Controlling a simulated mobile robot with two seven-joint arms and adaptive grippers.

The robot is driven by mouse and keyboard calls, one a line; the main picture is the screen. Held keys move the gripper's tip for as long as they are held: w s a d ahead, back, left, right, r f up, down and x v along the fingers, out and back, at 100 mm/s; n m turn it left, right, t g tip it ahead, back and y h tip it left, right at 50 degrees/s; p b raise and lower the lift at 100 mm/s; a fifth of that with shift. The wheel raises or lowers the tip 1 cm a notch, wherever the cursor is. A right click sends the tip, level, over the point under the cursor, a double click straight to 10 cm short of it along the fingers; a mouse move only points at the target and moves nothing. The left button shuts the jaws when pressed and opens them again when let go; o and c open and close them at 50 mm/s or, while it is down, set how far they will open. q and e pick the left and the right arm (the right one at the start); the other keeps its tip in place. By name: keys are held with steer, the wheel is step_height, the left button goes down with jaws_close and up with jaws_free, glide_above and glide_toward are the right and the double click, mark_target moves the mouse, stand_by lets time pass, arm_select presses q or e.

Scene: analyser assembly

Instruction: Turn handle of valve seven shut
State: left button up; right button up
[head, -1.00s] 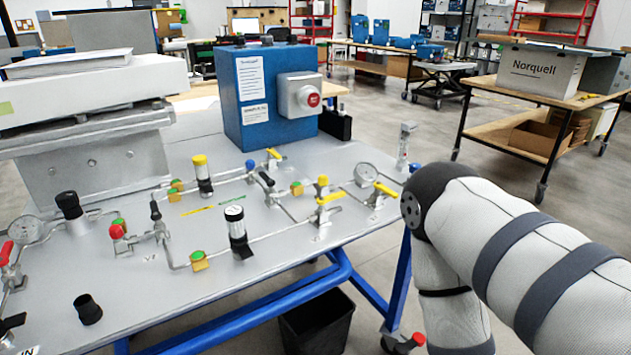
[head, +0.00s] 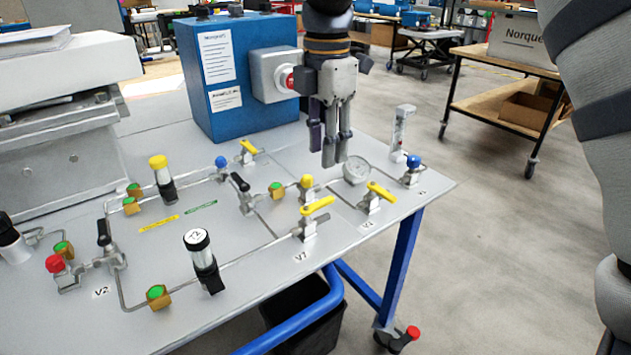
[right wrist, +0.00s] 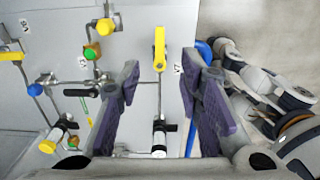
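Valve seven (head: 309,229) stands near the table's front edge beside its V7 label, with a yellow lever handle (head: 317,206) lying roughly in line with its pipe. In the right wrist view the yellow handle (right wrist: 159,48) shows between and beyond the fingertips. My right gripper (head: 330,150) points down above and behind valve seven, apart from it. Its purple-padded fingers (right wrist: 160,85) are spread wide with nothing between them. My left gripper is outside the head view; parts of my other arm show at the right of the right wrist view, but its finger state is unclear.
Another yellow-handled valve (head: 372,200) and a round gauge (head: 356,170) stand right of valve seven. A yellow-capped fitting (head: 306,186) is just behind it, the T2 cylinder (head: 203,258) to its left.

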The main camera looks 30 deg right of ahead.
mark_target(324, 201)
step_height(324, 201, down, 10)
steer(key=shift+c, duration=0.5)
jaws_close()
